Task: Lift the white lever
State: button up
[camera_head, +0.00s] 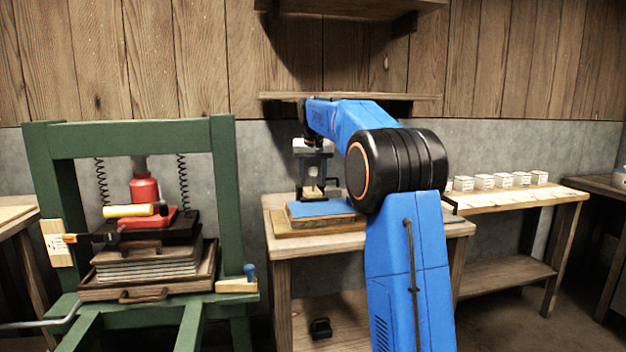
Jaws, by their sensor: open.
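My gripper (315,190) is at the end of my blue arm, pointing down over the middle table. Its jaws are open, and it is just above a blue pad (322,208) lying on wooden boards; I cannot tell whether it touches anything there. No plainly white lever stands out. A pale grey bent rod (42,323) sticks out at the lower left of the green press (142,139). A pale yellow cylinder (128,211) lies across the red jack (144,188) in the press. I cannot tell which of these is the lever. My gripper is well right of both.
Stacked plates (147,264) sit in a wooden tray (190,286) inside the press. A blue-knobbed piece (250,272) is at its right corner. The middle table (300,247) is under my gripper. Several white blocks (503,180) stand on the right table. A shelf (350,97) hangs behind my arm.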

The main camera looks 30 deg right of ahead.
jog(key=shift+c, duration=0.3)
grip_shut()
jog(key=shift+w+r, duration=0.1)
jog(key=shift+w+d+r+g+y, duration=0.15)
jog(key=shift+w+r+g+y, duration=0.2)
jog(key=shift+g, duration=0.4)
jog(key=shift+w+d+r+g+y, duration=0.15)
jog(key=shift+w+g, duration=0.25)
jog(key=shift+g, duration=0.35)
jog(key=shift+o, duration=0.3)
grip_release()
